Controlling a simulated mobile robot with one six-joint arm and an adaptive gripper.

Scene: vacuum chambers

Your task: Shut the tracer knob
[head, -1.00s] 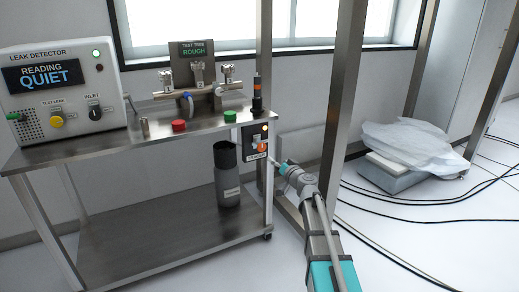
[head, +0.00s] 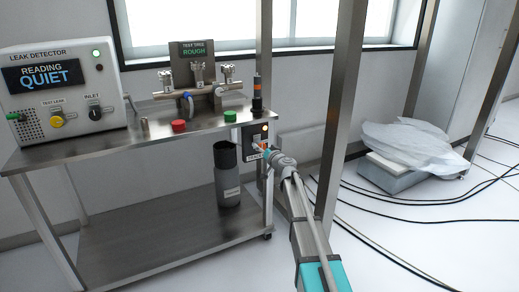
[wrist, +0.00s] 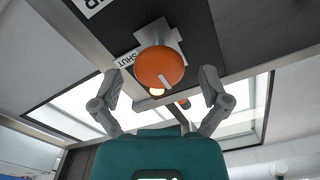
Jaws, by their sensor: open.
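The orange tracer knob (wrist: 158,68) faces me in the wrist view, on a grey plate on a dark panel. A white label reading SHUT (wrist: 127,57) lies beside it. In the head view the dark tracer panel (head: 249,136) hangs at the cart's right front corner, with a lit amber lamp, and my gripper covers most of the knob. My gripper (wrist: 161,82) is open, one finger on either side of the knob's lower edge in the wrist view. I cannot tell whether the fingers reach around it, but neither visibly touches it.
The steel cart (head: 130,232) carries the leak detector (head: 62,90), reading QUIET, and the test tree (head: 196,80). A metal post (head: 340,110) rises close right of my arm. Cables (head: 420,200) cross the floor at right.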

